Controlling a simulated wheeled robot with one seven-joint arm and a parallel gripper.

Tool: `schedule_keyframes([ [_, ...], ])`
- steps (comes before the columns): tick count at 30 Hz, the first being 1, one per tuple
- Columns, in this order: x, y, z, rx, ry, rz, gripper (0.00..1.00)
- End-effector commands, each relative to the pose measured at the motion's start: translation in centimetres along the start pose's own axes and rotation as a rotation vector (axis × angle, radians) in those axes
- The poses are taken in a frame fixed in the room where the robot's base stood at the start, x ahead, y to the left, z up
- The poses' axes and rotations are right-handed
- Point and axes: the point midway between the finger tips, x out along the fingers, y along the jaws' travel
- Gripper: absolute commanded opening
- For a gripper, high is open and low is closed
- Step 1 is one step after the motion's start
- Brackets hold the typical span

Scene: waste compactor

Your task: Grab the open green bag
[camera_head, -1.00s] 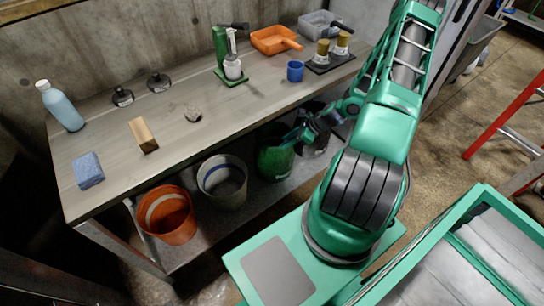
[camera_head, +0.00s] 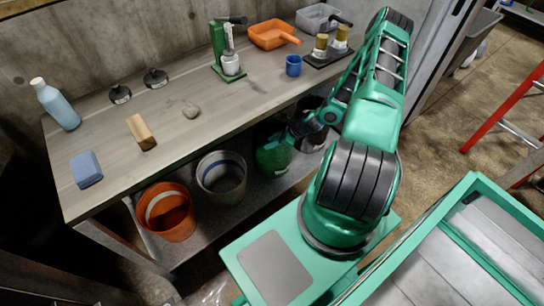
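The green bag (camera_head: 268,160) stands on the lower shelf under the workbench, to the right of a grey bucket. It looks like an open-topped container, partly hidden by the bench edge and my arm. My gripper (camera_head: 288,139) is at the end of my green arm, reaching under the bench's front edge at the bag's upper right side. Its fingers are small and dark here, so I cannot tell whether they are open or shut, or whether they touch the bag.
A grey bucket (camera_head: 222,178) and an orange bucket (camera_head: 166,212) stand left of the bag. A dark container (camera_head: 312,136) is to its right. A red ladder (camera_head: 508,105) stands at the right.

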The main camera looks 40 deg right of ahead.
Motion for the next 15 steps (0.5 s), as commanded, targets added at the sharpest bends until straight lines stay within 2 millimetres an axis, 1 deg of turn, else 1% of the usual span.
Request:
schedule_keyframes([
  [1,0.8,0.1,0.0,0.000,-0.001,0.002,0.28],
  [4,2.0,0.1,0.1,-0.001,-0.001,0.002,0.28],
  [6,2.3,0.1,0.1,0.000,-0.001,0.001,0.28],
  [11,2.3,0.0,0.1,-0.001,-0.001,0.001,0.28],
  [12,2.3,0.0,0.1,-0.001,-0.001,0.001,0.26],
  [14,2.3,0.0,0.1,-0.001,-0.001,0.001,0.11],
  [15,2.3,0.0,0.1,-0.001,-0.001,0.001,0.02],
])
